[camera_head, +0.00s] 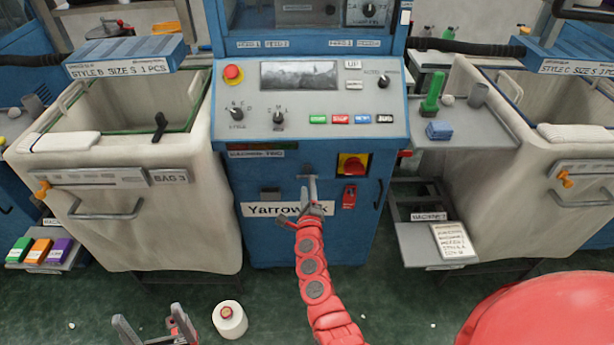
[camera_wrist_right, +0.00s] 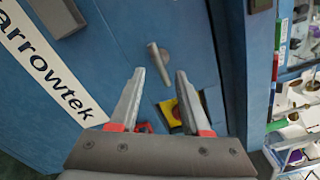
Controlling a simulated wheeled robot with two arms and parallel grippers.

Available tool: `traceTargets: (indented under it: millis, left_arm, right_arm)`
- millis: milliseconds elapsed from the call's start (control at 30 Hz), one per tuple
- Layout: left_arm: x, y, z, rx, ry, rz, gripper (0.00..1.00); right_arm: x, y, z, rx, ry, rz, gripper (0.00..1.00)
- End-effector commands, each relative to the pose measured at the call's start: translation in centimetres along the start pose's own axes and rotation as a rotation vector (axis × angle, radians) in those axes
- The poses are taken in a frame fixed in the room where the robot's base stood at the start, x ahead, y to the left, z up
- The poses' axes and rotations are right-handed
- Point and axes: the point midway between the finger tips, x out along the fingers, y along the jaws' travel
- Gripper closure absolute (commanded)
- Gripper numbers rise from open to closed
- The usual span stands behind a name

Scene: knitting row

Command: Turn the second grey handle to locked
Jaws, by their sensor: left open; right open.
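A grey bar handle (camera_wrist_right: 160,64) sits on a round plate on the blue cabinet door. In the right wrist view it lies just beyond my right gripper (camera_wrist_right: 158,72), in line with the gap between the fingertips, and slants. I see no contact. In the head view the right gripper (camera_head: 311,186) is open in front of the door and partly covers the handle (camera_head: 308,169). I cannot read any lock marking, nor tell which handle counts as second. My left gripper (camera_head: 153,322) is open and empty, low over the floor.
A red knob on a yellow plate (camera_head: 353,164) and a red tag (camera_head: 349,196) are right of the handle. A control panel (camera_head: 310,95) juts out above. Cream bins (camera_head: 130,235) flank the cabinet. A white cone (camera_head: 229,319) stands on the floor beside my left gripper.

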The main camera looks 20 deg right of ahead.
Motion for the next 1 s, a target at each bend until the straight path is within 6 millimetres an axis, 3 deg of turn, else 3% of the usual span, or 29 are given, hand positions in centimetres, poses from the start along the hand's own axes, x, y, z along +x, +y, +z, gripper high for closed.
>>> traceTargets:
  millis: [133, 333, 767, 1000]
  left_arm:
    - [-0.7, 0.0, 0.1, 0.000, 0.000, 0.000, 0.08]
    - [-1.4, 0.1, 0.2, 0.000, 0.000, 0.000, 0.08]
    - [-1.5, 0.1, 0.2, 0.000, 0.000, 0.000, 0.08]
    - [-1.5, 0.1, 0.2, 0.000, 0.000, 0.000, 0.08]
  right_arm:
    - [2.8, 0.0, 0.1, -0.002, -0.003, -0.003, 0.53]
    - [5.1, 0.1, 0.1, -0.002, -0.003, 0.000, 0.53]
    - [5.8, 0.0, 0.1, -0.001, -0.001, 0.001, 0.53]
    - [5.8, 0.1, 0.1, -0.001, -0.001, 0.001, 0.96]
